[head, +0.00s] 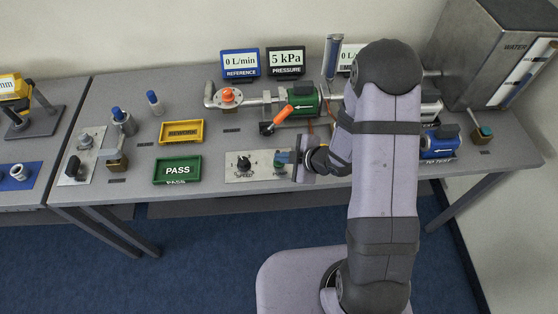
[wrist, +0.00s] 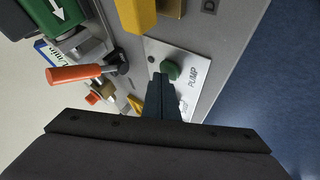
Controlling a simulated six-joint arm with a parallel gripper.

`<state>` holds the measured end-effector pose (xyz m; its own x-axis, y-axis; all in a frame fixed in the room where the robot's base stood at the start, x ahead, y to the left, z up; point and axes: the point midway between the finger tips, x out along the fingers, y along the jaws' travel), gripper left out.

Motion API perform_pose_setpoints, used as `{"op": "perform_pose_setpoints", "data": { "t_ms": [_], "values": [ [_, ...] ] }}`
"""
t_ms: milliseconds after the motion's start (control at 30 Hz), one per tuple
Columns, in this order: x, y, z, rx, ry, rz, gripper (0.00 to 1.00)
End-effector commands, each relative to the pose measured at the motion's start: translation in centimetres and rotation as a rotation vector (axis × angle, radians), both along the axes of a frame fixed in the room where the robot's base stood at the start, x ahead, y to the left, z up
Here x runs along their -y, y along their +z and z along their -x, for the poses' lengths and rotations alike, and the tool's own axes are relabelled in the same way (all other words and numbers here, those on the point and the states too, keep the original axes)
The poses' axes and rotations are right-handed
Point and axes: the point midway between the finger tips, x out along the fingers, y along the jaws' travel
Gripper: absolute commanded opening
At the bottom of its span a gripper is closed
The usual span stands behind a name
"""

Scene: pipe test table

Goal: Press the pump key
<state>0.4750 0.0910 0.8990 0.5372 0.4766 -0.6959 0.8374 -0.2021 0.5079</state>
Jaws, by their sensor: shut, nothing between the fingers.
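The green round pump key (wrist: 171,70) sits on a pale panel (wrist: 178,55) beside the printed word PUMP. In the head view the same panel (head: 233,176) lies at the table's front and also bears a black speed knob (head: 244,164). My gripper (wrist: 160,78) is shut and empty, with its blue-grey tips right at the edge of the pump key. In the head view my gripper (head: 281,157) is low over the panel's right end and partly hides the key. I cannot tell whether the tips touch the key.
An orange-handled lever (wrist: 75,73) and a green block with an arrow (head: 305,103) stand behind the panel. The green PASS tray (head: 177,182) and yellow REWORK tray (head: 197,131) lie to the left. The pressure display (head: 286,61) reads 5 kPa; the reference display (head: 240,64) reads 0 L/min.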

Motion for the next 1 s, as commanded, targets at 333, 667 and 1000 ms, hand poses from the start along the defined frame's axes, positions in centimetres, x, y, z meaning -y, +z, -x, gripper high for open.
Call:
{"op": "perform_pose_setpoints", "data": {
  "t_ms": [333,667,1000],
  "values": [
    [0.0,-0.4,0.0,-0.001,0.0,0.001,0.0],
    [0.0,-0.2,0.0,-0.003,-0.001,0.001,0.0],
    [0.0,1.2,0.0,-0.001,0.0,0.001,0.0]
  ]
}}
